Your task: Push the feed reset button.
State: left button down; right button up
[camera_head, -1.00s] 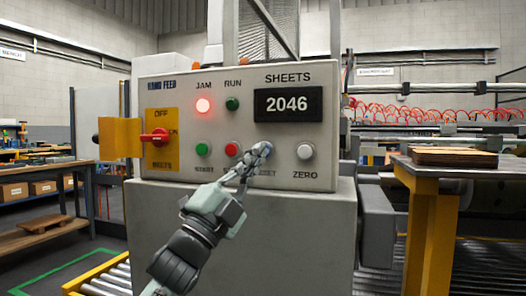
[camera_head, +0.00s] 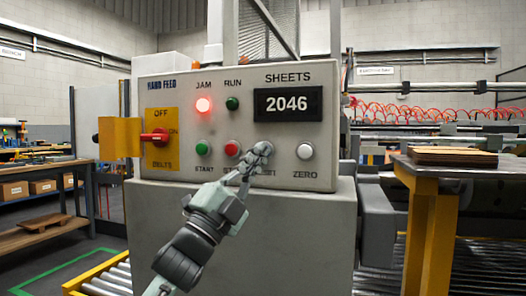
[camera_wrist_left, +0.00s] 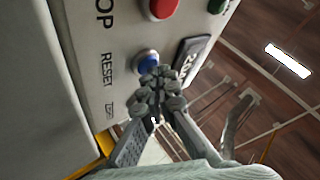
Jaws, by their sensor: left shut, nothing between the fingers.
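A grey control panel (camera_head: 323,178) carries a row of push buttons. The blue button (camera_wrist_left: 147,61) beside the word RESET shows in the left wrist view. In the head view my left gripper (camera_head: 259,152) covers most or all of it. My left gripper is shut and empty, and its fingertips also show in the left wrist view (camera_wrist_left: 158,80), right at the blue button. I cannot tell whether they touch it. The red JAM lamp (camera_head: 203,105) is lit and the counter display (camera_head: 287,104) reads 2046. My right gripper is not in view.
Close by are the green START button (camera_head: 202,149), a red button (camera_head: 232,148) and the white ZERO button (camera_head: 305,152). A red rotary switch (camera_head: 154,137) is on the left. A yellow-legged table (camera_head: 420,180) stands at the right.

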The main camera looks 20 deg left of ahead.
pick_arm(q)
jog(key=shift+w, duration=0.25)
dwell(0.3)
jog(key=shift+s, duration=0.9)
jog(key=shift+s, duration=0.1)
jog(key=s, duration=0.5)
jog(key=shift+a, duration=0.1)
jog(key=shift+w, duration=0.1)
dwell(0.3)
